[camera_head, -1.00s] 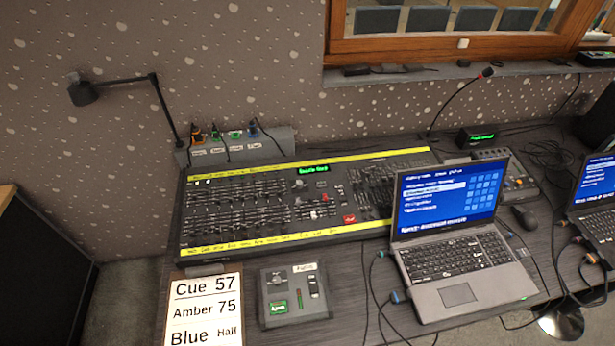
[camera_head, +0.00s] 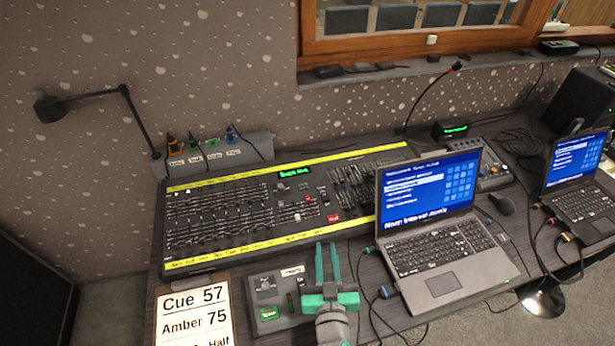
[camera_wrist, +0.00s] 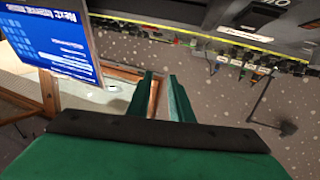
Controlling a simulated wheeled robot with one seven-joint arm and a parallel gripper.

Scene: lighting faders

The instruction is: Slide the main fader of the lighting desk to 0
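The lighting desk (camera_head: 262,246) is a long dark console with yellow strips along its front and back edges and several rows of small faders. A pale cap (camera_head: 297,217) sits near its red button (camera_head: 333,219). I cannot tell which fader is the main one; labels are too small to read. My gripper (camera_head: 327,246), with green fingers, is open and empty. It is in front of the desk, right of the small grey control box (camera_head: 268,286), which it partly covers. In the wrist view, the two fingers (camera_wrist: 160,80) stand apart with nothing between them.
A laptop (camera_head: 440,285) stands right of my gripper, with cables between. A cue sheet on a clipboard (camera_head: 195,320) lies at the front left. A bent lamp (camera_head: 95,95) stands behind the desk, and a gooseneck microphone (camera_head: 430,95) rises at the back.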

